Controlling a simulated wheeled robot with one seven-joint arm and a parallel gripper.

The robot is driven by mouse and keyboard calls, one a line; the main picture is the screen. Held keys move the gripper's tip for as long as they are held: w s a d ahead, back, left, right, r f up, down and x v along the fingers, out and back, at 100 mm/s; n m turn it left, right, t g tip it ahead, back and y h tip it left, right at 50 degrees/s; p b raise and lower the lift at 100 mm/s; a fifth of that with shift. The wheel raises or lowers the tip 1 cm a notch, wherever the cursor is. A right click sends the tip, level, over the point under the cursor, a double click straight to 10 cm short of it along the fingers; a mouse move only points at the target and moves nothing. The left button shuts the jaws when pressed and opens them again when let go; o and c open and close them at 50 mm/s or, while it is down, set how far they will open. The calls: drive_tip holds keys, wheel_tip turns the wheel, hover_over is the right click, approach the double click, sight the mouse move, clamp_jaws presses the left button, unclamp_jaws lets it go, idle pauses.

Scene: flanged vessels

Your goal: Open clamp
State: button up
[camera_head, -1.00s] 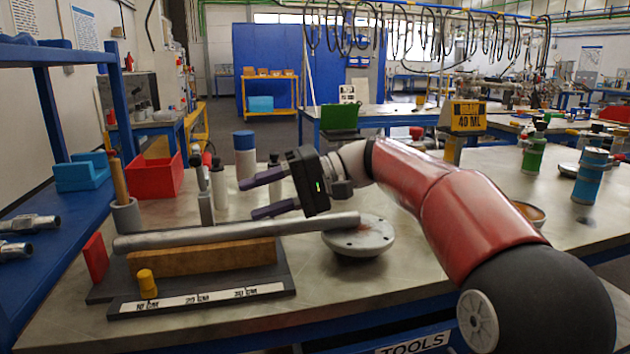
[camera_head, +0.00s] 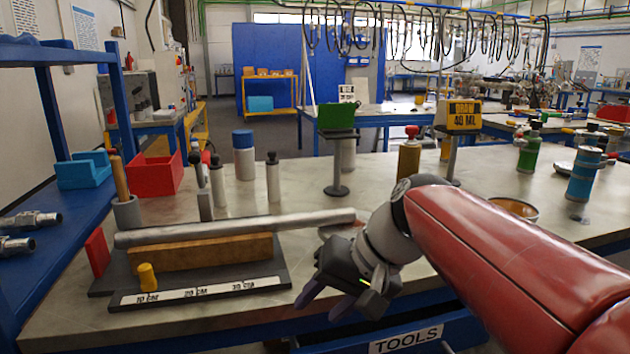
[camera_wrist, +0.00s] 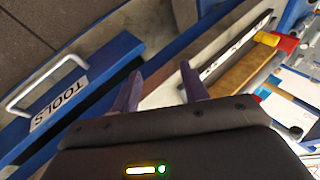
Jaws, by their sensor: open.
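I cannot make out a clamp for certain in either view. My gripper (camera_head: 316,309) is open and empty at the table's front edge, with its fingers pointing left and down. In the wrist view its two purple fingers (camera_wrist: 160,72) are apart with nothing between them. The grey round flange is mostly hidden behind my arm.
A drawer labelled TOOLS (camera_head: 410,341) is under the table's front edge; its handle (camera_wrist: 45,84) shows in the wrist view. A red bin (camera_head: 155,175), several bottles and a green-topped stand (camera_head: 337,150) are farther back. A blue shelf (camera_head: 50,240) bounds the left.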

drive_tip(key=s+d+f+t+h, duration=0.1)
drive_tip(key=s+d+f+h, duration=0.2)
drive_tip(key=s+d+f, duration=0.2)
drive_tip(key=s+d+f+t+h, duration=0.2)
drive_tip(key=s+d+f, duration=0.3)
drive_tip(key=d, duration=0.4)
drive_tip(key=shift+s+m+h, duration=0.3)
drive_tip(key=shift+s+h, duration=0.1)
drive_tip(key=shift+h, duration=0.3)
